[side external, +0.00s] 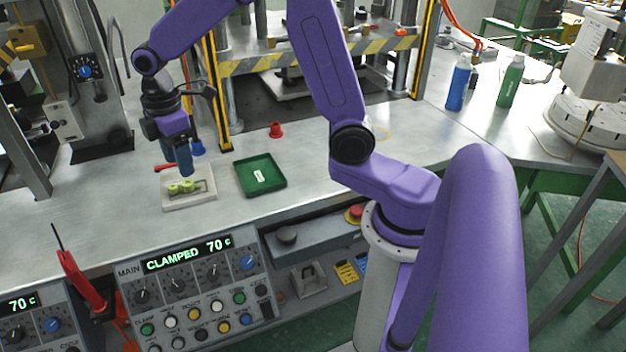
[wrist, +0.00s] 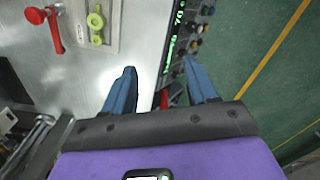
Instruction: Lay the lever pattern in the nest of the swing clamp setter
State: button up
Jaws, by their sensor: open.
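The lever pattern (side external: 183,187) is yellow-green with rounded ends. It lies on the pale plate of the swing clamp setter (side external: 203,199); it also shows in the wrist view (wrist: 96,28), at the top. I cannot tell whether it sits fully down in the nest. The setter's red handle (wrist: 52,28) stands to the left of the pattern there, clear of it. My gripper (side external: 184,171) is above the setter, tilted, with its blue fingers apart. In the wrist view my gripper (wrist: 160,66) is open and empty, with the pattern outside its fingers.
A green tray (side external: 277,184) with a small white item stands right of the setter. The control panel (side external: 195,285) reads CLAMPED 70 C at the bench front. Striped press guards stand at the back.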

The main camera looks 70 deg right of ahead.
jog(key=s+d, duration=0.1)
jog(key=s, duration=2.7)
jog(key=shift+s+d+r+m, duration=0.2)
jog(key=shift+r+m, duration=0.1)
jog(key=shift+r, duration=0.1)
jog(key=shift+c, duration=0.3)
